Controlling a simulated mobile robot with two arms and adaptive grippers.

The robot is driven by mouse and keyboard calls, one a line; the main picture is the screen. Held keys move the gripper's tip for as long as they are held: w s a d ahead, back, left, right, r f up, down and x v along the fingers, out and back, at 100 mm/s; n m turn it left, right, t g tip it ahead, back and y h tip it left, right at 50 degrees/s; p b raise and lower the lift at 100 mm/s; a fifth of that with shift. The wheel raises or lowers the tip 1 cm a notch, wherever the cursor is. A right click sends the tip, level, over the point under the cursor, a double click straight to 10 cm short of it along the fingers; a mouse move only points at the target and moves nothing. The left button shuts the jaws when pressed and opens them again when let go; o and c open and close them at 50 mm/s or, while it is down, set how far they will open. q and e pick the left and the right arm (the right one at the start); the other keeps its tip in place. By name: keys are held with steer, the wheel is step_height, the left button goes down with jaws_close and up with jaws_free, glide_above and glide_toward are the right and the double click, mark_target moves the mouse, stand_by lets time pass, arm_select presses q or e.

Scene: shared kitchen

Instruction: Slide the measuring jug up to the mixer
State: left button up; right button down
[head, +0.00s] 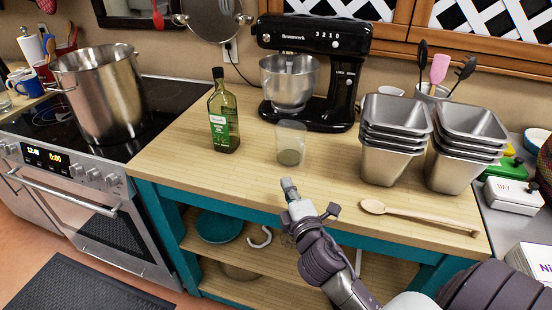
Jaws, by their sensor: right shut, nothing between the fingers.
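The measuring jug (290,143) is a clear, upright container with something greenish-brown at its bottom. It stands on the wooden counter in front of the mixer, with a small strip of wood between them. The black mixer (315,70) stands at the back of the counter with a steel bowl (289,83) under its head. My right gripper (288,188) is shut and empty, near the counter's front edge, just in front of the jug and apart from it. My left gripper is not in view.
A green oil bottle (223,115) stands left of the jug. Stacked steel tins (392,140) stand to the right, with a wooden spoon (415,214) in front. A stove with a large pot (103,95) is at the left. Bare counter (180,165) lies at the front left.

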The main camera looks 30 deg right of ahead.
steer(key=p, duration=0.1)
glide_toward(281, 149)
steer(key=w, duration=0.1)
steer(key=w+a, duration=0.1)
steer(key=w, duration=0.1)
steer(key=shift+w+a+r, duration=0.1)
steer(key=shift+w+a, duration=0.15)
steer(key=shift+a, duration=0.15)
steer(key=w+d, duration=0.1)
steer(key=w+d+p, duration=0.1)
steer(key=shift+d, duration=0.4)
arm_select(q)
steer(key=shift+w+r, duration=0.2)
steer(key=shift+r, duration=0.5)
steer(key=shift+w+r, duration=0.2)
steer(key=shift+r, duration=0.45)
arm_select(e)
steer(key=shift+w+d, duration=0.2)
steer(key=shift+d, duration=0.2)
